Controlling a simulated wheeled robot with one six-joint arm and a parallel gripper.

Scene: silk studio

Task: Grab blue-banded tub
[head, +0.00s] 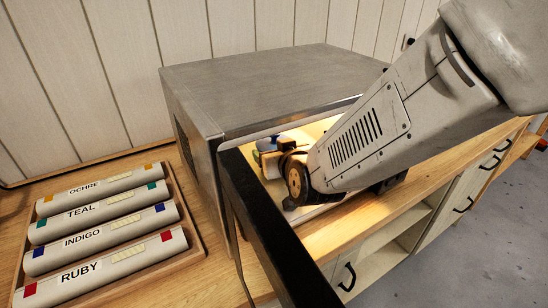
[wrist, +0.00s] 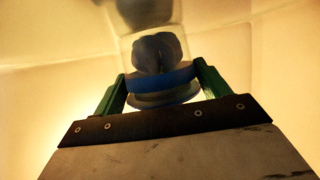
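The blue-banded tub (wrist: 160,78) shows in the wrist view as a clear tub with a blue band and dark, rounded contents. My gripper (wrist: 162,80) has a green finger on either side of the tub, level with the band. I see no clear gap between fingers and band, but cannot tell if they press on it. In the head view a small blue thing (head: 268,143), probably the tub's top, shows beside my wrist inside the lit box oven (head: 270,68). My wrist and the oven's edge hide most of it.
The black-edged oven door (head: 265,225) stands open toward the front, left of my arm. A wooden tray (head: 196,240) with several labelled rolls lies left of the oven. Cabinets with black handles (head: 347,277) are below. Inside, pale glowing walls surround my gripper.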

